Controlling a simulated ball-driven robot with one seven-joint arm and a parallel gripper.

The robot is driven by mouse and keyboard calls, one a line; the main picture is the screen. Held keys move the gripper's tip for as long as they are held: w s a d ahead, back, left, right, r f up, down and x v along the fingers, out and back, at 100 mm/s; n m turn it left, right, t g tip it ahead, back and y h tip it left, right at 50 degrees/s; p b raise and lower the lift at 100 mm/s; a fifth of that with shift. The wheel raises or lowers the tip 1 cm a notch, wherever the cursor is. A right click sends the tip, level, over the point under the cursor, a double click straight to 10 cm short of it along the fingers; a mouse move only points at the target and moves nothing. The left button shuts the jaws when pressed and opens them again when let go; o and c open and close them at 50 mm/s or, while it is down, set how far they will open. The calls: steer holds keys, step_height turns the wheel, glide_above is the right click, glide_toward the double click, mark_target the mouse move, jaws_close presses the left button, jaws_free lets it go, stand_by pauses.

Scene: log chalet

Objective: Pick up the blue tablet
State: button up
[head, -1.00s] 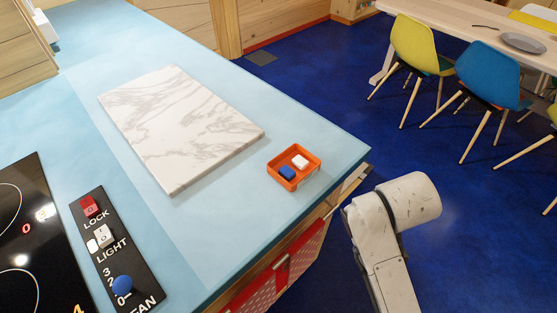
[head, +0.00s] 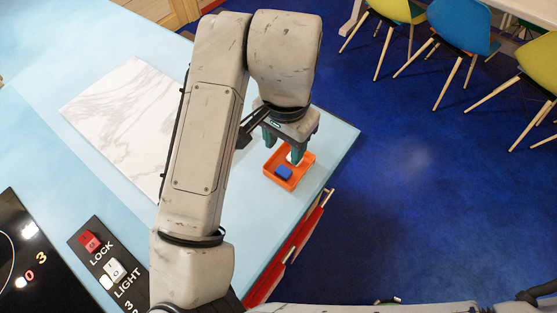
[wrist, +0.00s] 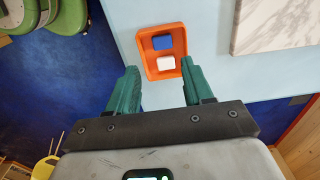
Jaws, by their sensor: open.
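The blue tablet (head: 283,173) lies in a small orange tray (head: 272,178) near the corner of the light-blue counter. It also shows in the wrist view (wrist: 162,42), at the far side of the tray (wrist: 144,55). A white tablet (wrist: 166,63) lies beside it, on the side nearer my fingers; in the head view my gripper partly covers it. My gripper (head: 283,150) is open, with green fingers, and points down above the tray. In the wrist view my gripper (wrist: 159,82) has nothing between its fingers, and both tablets show beyond the fingertips.
A white marble board (head: 115,110) lies left of the tray on the counter (head: 60,75). A control panel (head: 105,265) with switches and a black cooktop (head: 20,250) are at the lower left. Chairs (head: 460,45) stand on the blue floor at the upper right.

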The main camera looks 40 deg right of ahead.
glide_above(283, 172)
steer(key=f, duration=0.5)
steer(key=shift+s+a+f, duration=0.1)
steer(key=shift+s+a, duration=0.15)
steer(key=shift+a, duration=0.1)
steer(key=shift+w+d+f+p, duration=0.15)
steer(key=shift+f+p, duration=0.05)
steer(key=shift+f, duration=1.2)
steer(key=shift+w+d+f+p, duration=0.1)
steer(key=shift+d+f+p, duration=0.1)
steer(key=shift+f, duration=1.2)
steer(key=shift+c, duration=0.4)
steer(key=c, duration=0.7)
